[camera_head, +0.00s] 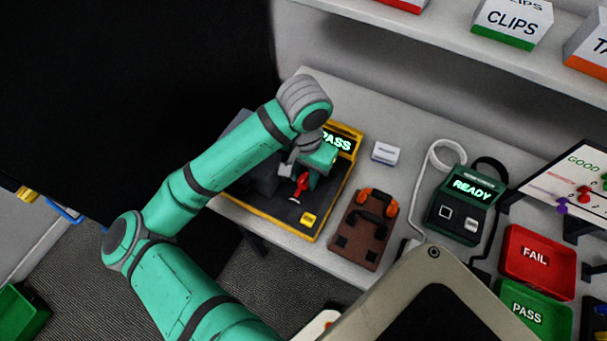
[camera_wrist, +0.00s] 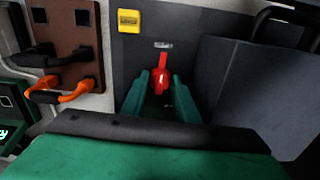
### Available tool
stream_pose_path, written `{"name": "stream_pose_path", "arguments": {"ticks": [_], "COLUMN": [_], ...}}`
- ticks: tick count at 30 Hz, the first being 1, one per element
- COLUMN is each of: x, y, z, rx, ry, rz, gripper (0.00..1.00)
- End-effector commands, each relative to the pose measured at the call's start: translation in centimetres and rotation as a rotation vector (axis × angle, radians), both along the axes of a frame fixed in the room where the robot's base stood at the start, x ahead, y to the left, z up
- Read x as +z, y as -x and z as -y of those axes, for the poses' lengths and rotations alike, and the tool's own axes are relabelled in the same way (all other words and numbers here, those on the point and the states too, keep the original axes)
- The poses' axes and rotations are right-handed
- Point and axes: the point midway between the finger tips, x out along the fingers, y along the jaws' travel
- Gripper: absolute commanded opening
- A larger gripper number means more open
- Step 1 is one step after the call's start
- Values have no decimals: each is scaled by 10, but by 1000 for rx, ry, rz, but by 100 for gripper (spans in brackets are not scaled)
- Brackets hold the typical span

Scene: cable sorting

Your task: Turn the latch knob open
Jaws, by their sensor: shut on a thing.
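The latch knob (camera_wrist: 161,78) is a red lever with a rounded hub on a dark panel. In the head view the red knob (camera_head: 300,187) shows on the dark top of the yellow-edged test station (camera_head: 292,226), just below my gripper. My gripper (camera_wrist: 161,86) has its two green fingers on either side of the knob's hub and is shut on it. The knob's handle points up in the wrist view, toward a small label slot. The station's screen (camera_head: 337,141) reads PASS and is partly hidden by my arm.
A brown fixture (camera_head: 360,232) with black and orange connectors lies right of the station. A READY tester (camera_head: 466,205), a red FAIL bin (camera_head: 537,256) and a green PASS bin (camera_head: 531,312) stand farther right. A dark raised block (camera_wrist: 255,85) stands close beside my gripper.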

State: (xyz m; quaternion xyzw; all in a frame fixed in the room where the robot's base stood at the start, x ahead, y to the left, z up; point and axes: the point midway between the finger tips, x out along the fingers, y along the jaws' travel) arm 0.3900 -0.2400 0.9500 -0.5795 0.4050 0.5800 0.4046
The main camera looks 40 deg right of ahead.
Motion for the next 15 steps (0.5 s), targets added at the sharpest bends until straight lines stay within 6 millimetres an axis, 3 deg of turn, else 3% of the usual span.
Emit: {"name": "stream_pose_path", "arguments": {"ticks": [15], "x": [0], "y": [1], "z": [1], "rx": [54], "ry": [3], "rz": [-1], "gripper": [5]}}
